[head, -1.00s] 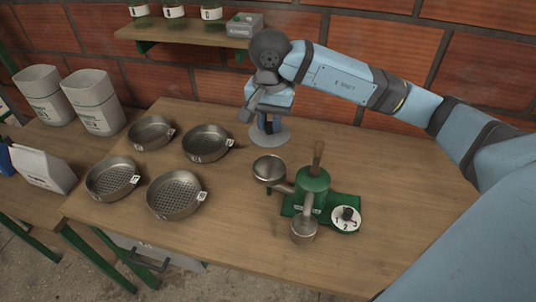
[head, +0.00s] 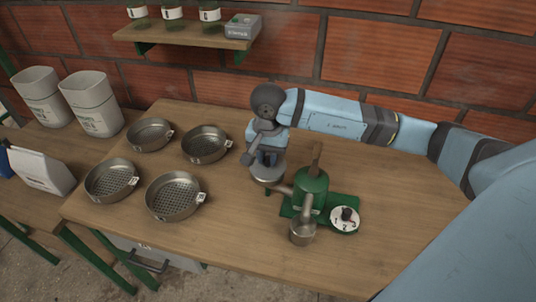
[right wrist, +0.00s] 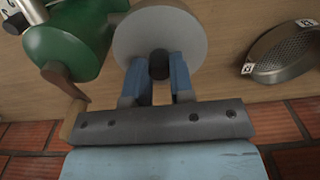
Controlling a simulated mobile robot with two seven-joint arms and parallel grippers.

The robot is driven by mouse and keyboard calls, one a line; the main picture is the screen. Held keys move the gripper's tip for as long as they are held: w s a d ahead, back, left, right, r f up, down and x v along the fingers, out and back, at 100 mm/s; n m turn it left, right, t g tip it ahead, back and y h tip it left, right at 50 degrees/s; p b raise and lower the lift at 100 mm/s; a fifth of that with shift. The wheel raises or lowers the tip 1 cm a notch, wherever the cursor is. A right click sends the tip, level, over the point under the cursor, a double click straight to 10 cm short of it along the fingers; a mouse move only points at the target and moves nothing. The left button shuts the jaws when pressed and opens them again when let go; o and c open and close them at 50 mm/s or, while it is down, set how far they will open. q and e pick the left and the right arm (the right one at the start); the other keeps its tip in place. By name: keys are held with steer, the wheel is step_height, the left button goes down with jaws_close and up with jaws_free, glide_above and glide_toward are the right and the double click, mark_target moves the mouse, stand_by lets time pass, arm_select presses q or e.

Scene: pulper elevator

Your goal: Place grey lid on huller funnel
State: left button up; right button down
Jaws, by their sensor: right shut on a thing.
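The green huller (head: 312,187) stands on the table, with its metal funnel on the left side. My right gripper (head: 269,157) is over that funnel, shut on the black knob (right wrist: 159,64) of the grey lid (right wrist: 178,28). In the head view the lid (head: 262,176) is level over the funnel and hides most of it. I cannot tell whether lid and funnel touch. In the right wrist view the blue fingers grip the knob from both sides, and the funnel is hidden behind the lid. My left gripper is not in view.
Several round metal sieves, one of them here (head: 175,197), stand left of the huller. A round dial (head: 344,219) is on the huller's right. A wall shelf (head: 180,38) with jars and a grey box is behind. The table's right side is clear.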

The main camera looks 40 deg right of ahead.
mark_target(268, 157)
steer(key=shift+f+b, duration=0.45)
steer(key=shift+b, duration=0.05)
steer(key=c, duration=1)
jaws_free()
steer(key=shift+r+p, duration=0.45)
steer(key=shift+p, duration=0.05)
steer(key=shift+r, duration=0.4)
step_height(268, 157, up, 11)
steer(key=shift+r, duration=0.15)
